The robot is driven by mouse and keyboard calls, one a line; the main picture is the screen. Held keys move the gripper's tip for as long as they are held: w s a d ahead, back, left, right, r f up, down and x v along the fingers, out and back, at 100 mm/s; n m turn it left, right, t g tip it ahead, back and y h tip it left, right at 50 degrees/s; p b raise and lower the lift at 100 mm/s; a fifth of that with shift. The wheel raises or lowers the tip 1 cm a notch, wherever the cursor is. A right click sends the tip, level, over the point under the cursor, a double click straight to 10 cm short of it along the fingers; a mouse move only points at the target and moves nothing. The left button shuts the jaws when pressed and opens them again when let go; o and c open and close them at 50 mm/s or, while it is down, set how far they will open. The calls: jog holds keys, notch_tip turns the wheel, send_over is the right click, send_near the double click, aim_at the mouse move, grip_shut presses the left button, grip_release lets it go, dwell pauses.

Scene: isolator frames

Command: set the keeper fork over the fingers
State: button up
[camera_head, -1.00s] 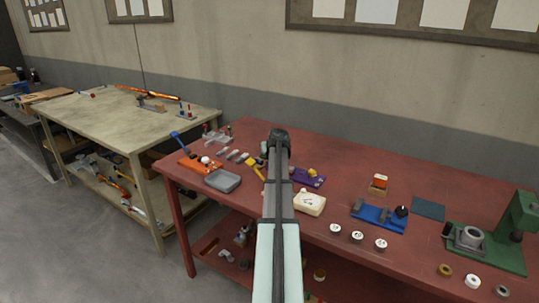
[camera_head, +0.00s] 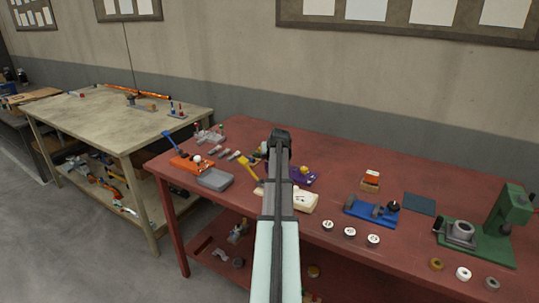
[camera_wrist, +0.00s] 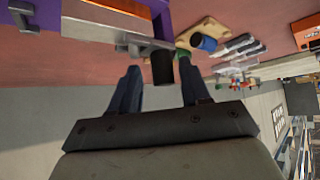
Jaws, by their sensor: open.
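The purple fixture also shows in the head view (camera_head: 304,178), partly behind my arm. I cannot tell for certain which piece is the keeper fork or which are the fingers it goes over.
The red bench also holds a cream box (camera_head: 303,203), a yellow-handled piece (camera_head: 248,169), an orange fixture (camera_head: 187,162), a grey tray (camera_head: 214,180), a blue fixture (camera_head: 369,211) and a green press (camera_head: 485,238). Several small grey pieces (camera_wrist: 238,47) lie near the tan board (camera_wrist: 190,33).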

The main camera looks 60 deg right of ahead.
jog(key=v, duration=1.4)
jog(key=shift+w, duration=0.1)
